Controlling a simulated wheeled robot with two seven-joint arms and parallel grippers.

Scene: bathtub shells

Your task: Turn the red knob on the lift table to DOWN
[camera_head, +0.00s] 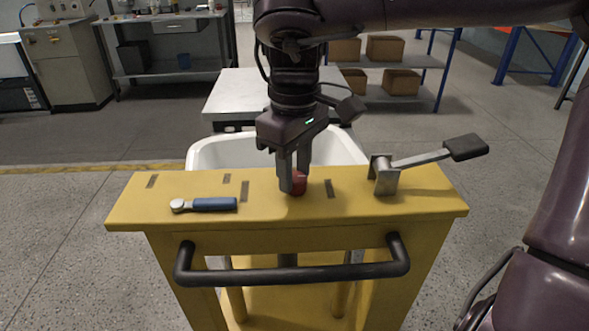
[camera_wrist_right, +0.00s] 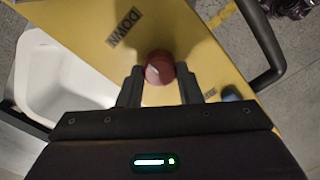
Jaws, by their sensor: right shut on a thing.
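The red knob (camera_head: 299,184) sits on the top of the yellow lift table (camera_head: 400,208), near its middle. My right gripper (camera_head: 293,188) points down from above and is shut on the knob, with a finger on each side. In the right wrist view the knob (camera_wrist_right: 159,66) shows between the fingertips (camera_wrist_right: 160,86). A DOWN label (camera_wrist_right: 125,27) lies beside it there; in the head view this label (camera_head: 329,188) is right of the knob. Another label (camera_head: 245,191) is left of the knob, too small to read. The knob's pointing direction cannot be told. My left gripper is not in view.
A blue-handled tool (camera_head: 205,204) lies left on the table top. A metal lever with a black pad (camera_head: 465,147) stands at the right. A black bar handle (camera_head: 290,274) runs along the front. A white bathtub shell (camera_head: 210,154) is behind the table top.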

